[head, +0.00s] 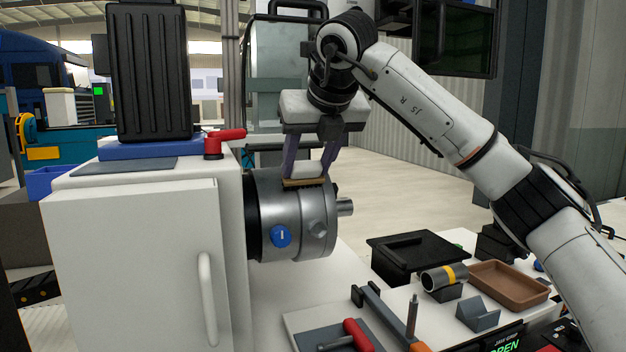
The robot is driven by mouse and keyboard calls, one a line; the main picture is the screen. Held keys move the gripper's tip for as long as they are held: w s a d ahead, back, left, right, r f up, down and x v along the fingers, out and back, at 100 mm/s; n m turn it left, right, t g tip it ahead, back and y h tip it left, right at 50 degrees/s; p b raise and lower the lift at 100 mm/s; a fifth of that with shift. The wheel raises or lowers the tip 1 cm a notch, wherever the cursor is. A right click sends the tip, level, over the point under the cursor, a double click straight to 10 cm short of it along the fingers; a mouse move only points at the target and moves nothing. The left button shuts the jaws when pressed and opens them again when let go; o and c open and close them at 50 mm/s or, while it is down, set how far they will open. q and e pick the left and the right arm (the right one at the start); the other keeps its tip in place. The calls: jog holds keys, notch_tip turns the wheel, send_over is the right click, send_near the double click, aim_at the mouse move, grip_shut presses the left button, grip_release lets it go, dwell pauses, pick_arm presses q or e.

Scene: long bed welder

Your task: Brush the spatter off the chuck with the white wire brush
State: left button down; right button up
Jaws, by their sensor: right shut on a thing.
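The chuck (290,210) is a grey metal cylinder on the right side of the white machine housing, with a blue round mark on its side. My right gripper (308,160) points down just above the chuck's top. It is shut on the white wire brush (307,171), whose white body shows between the fingers. The brush's brown bristle side faces down at the top of the chuck and appears to touch it. I cannot make out any spatter; the chuck's top under the brush is hidden. My left gripper is not in view.
The white housing (140,240) carries a black case and a red-handled lever (224,140). At lower right, a bench holds a black box (415,252), a brown tray (508,286), a metal tube with a yellow band (444,277) and a red-handled tool (352,336).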

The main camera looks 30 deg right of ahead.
dwell(0.6)
jog(key=d, duration=0.2)
jog(key=s+d, duration=0.1)
jog(key=d, duration=0.1)
jog(key=shift+d, duration=0.2)
jog(key=shift+a, duration=0.15)
jog(key=shift+w+a+p, duration=0.2)
jog(key=shift+w+a, duration=0.05)
jog(key=shift+a, duration=0.8)
jog(key=shift+w+a+p, duration=0.2)
jog(key=shift+w+a, duration=0.05)
jog(key=shift+a, duration=0.8)
jog(key=d, duration=0.2)
jog(key=s+d, duration=0.1)
jog(key=d, duration=0.1)
jog(key=shift+d, duration=0.25)
